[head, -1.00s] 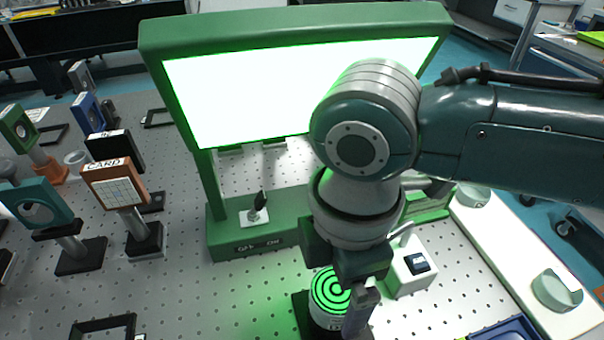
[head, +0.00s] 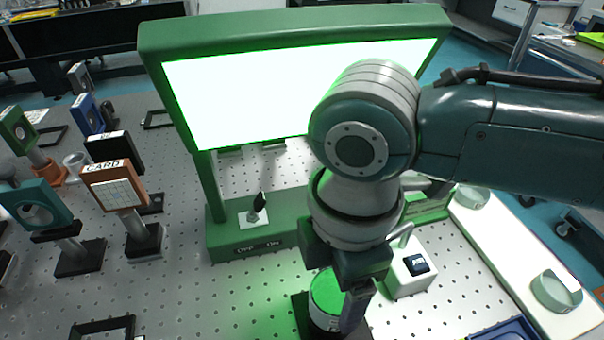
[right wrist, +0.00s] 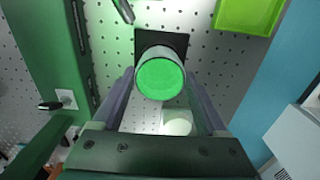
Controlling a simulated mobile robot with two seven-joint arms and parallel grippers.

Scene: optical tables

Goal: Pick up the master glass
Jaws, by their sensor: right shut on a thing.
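The master glass (head: 327,290) is a round disc with a plain green top face, above a black square base (head: 300,310) near the front middle of the head view. My right gripper (head: 347,312) comes down over it and is shut on it. In the right wrist view the glass (right wrist: 160,79) sits between the two fingers, with its top face glowing green. The black base (right wrist: 175,41) shows behind it. I cannot tell how far the glass is from what is under it. My left gripper is not in view.
A green frame with a bright screen (head: 300,90) stands close behind my right arm. Several mounted optics, including an orange card (head: 115,186), stand left.

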